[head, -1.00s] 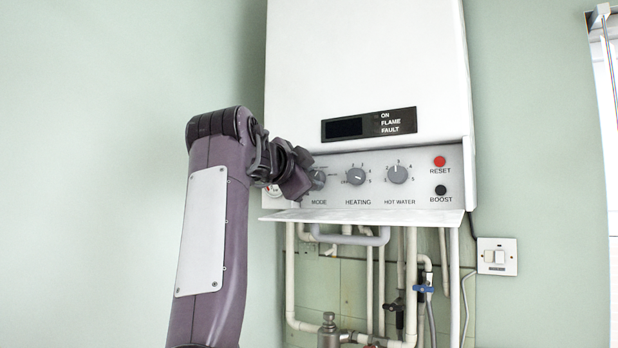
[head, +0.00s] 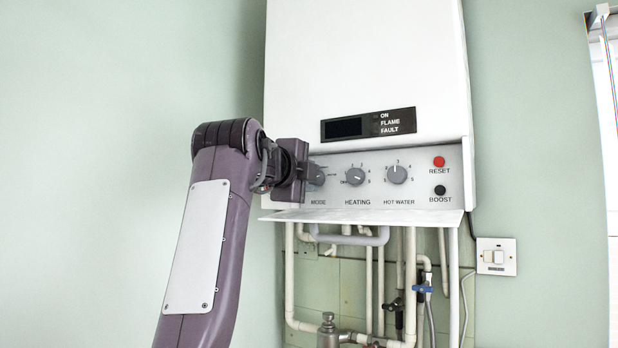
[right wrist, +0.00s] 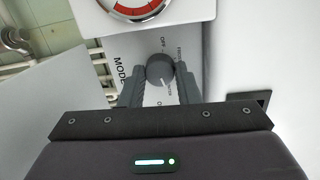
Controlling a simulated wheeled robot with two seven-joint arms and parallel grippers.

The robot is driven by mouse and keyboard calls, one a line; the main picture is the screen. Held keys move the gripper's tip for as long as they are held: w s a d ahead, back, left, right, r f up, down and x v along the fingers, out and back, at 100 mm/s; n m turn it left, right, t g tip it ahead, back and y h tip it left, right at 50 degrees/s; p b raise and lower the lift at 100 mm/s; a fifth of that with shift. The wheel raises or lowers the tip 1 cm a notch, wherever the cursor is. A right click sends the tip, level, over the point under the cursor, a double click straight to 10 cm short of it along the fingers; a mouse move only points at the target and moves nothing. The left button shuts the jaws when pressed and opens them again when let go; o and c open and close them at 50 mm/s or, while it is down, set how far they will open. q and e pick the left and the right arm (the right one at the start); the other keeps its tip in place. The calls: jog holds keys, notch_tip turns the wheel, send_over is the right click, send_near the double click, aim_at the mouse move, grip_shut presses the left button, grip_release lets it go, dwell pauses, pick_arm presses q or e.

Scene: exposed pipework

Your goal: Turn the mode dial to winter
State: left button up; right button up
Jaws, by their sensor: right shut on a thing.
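The mode dial (head: 317,176) is the leftmost grey knob on the boiler's control panel (head: 420,185), above the word MODE. My right gripper (head: 305,174) is at it from the left and hides part of it and its markings. In the right wrist view, the two fingers of my right gripper (right wrist: 160,88) are shut on the dial (right wrist: 159,68), one on each side. Its white pointer line points down and slightly right there, near small lettering that I cannot fully read. My left gripper is not in view.
The heating dial (head: 356,176) and hot water dial (head: 397,174) sit to the right, then the red reset button (head: 439,161) and the boost button (head: 440,190). A flap (head: 370,216) juts out below the panel, above pipes (head: 400,290).

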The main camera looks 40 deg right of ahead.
jog(key=shift+f, duration=0.1)
dwell(0.4)
jog(key=o, duration=1)
jog(key=shift+c, duration=0.2)
